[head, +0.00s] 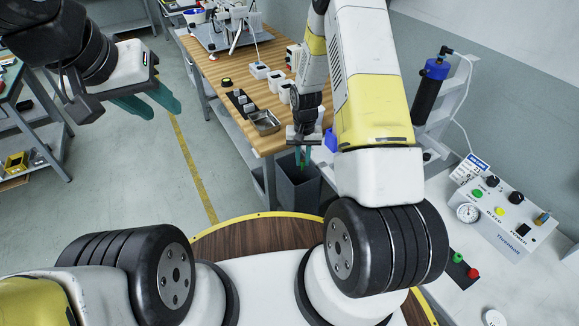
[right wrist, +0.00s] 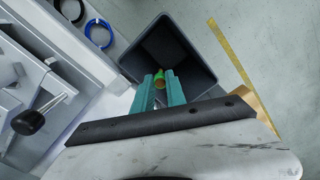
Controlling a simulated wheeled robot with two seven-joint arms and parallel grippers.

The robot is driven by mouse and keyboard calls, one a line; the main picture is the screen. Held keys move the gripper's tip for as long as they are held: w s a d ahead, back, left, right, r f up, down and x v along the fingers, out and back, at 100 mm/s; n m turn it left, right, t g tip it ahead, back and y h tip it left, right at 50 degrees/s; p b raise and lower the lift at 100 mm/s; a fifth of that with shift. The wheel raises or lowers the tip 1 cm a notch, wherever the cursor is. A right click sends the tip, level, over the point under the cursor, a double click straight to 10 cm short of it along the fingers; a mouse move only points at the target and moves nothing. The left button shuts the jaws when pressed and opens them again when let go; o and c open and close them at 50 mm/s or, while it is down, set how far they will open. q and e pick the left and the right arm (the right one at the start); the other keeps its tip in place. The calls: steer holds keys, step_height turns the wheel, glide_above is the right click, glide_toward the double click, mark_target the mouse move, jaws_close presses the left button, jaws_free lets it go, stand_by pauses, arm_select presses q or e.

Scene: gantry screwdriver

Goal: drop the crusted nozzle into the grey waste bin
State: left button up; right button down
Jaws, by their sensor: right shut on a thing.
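The grey waste bin (head: 297,192) stands on the floor at the end of the wooden table, its mouth facing up. It fills the upper middle of the right wrist view, where its wall shows (right wrist: 195,50). My right gripper (head: 303,157) points down over the bin. Its teal fingers (right wrist: 160,90) are shut on a small green and brass-yellow piece, the nozzle (right wrist: 159,79), seen against the dark inside of the bin. Crust on it is too small to make out. My left gripper (head: 147,103) hangs empty at the upper left, its fingers apart.
The wooden table (head: 228,72) carries a metal tray (head: 264,122) and several small white units close to the bin. A grey bench at the right holds a control box (head: 505,213). The floor left of the bin is clear.

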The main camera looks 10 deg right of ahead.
steer(key=shift+f, duration=0.4)
steer(key=c, duration=1.3)
jaws_free()
steer(key=shift+r, duration=3.9)
